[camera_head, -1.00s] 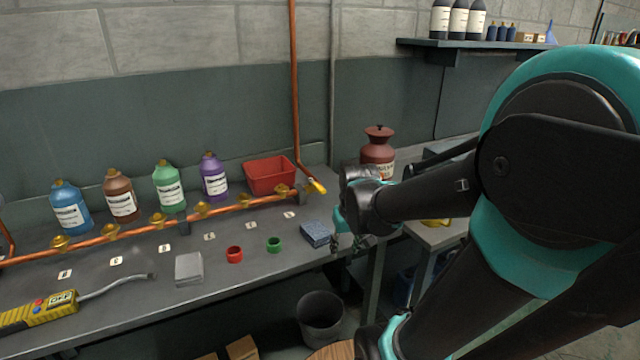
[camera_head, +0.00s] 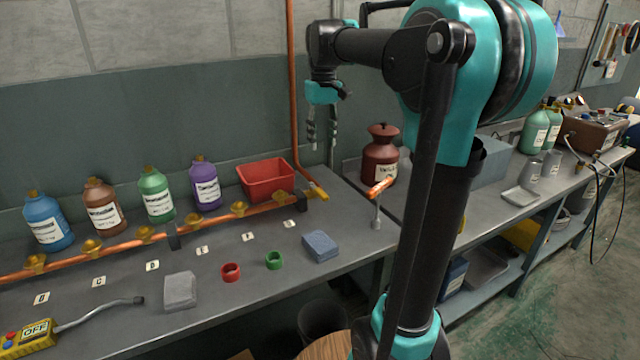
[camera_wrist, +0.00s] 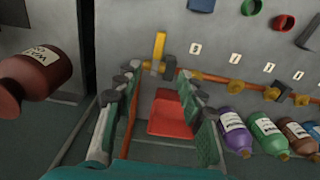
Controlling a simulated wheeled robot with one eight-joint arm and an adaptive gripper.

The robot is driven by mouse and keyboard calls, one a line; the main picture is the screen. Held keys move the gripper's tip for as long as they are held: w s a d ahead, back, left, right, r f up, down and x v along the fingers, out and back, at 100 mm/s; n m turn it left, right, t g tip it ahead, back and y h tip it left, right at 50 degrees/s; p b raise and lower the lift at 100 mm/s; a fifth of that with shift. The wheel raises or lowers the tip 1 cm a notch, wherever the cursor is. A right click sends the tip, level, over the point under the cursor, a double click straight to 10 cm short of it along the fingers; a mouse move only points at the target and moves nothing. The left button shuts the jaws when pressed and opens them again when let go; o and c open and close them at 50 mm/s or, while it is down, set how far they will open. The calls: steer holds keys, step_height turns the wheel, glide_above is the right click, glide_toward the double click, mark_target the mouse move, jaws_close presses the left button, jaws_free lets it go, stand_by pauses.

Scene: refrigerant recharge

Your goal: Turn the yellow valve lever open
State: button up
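The yellow valve lever (camera_head: 317,190) is at the right end of the copper pipe (camera_head: 120,243), by the foot of the vertical pipe. It points towards the bench's front, across the horizontal pipe. It also shows in the wrist view (camera_wrist: 159,46), beyond my fingertips. My gripper (camera_head: 322,138) is raised above the lever, close to the wall, with its fingers pointing down. In the wrist view its two fingers (camera_wrist: 158,85) are spread apart with nothing held between them. They are clear of the lever.
The vertical copper pipe (camera_head: 293,80) rises close beside my gripper. A red bin (camera_head: 266,181) sits behind the horizontal pipe. A brown-red canister (camera_head: 381,155) and an orange-topped grey post (camera_head: 376,213) stand to the right. A blue sponge (camera_head: 320,245) lies in front.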

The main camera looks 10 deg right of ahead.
mark_target(322, 192)
steer(key=f, duration=1.6)
steer(key=shift+w+a+f, duration=0.1)
steer(key=shift+w+f, duration=0.15)
steer(key=shift+w, duration=0.05)
steer(key=shift+c, duration=0.5)
jaws_close()
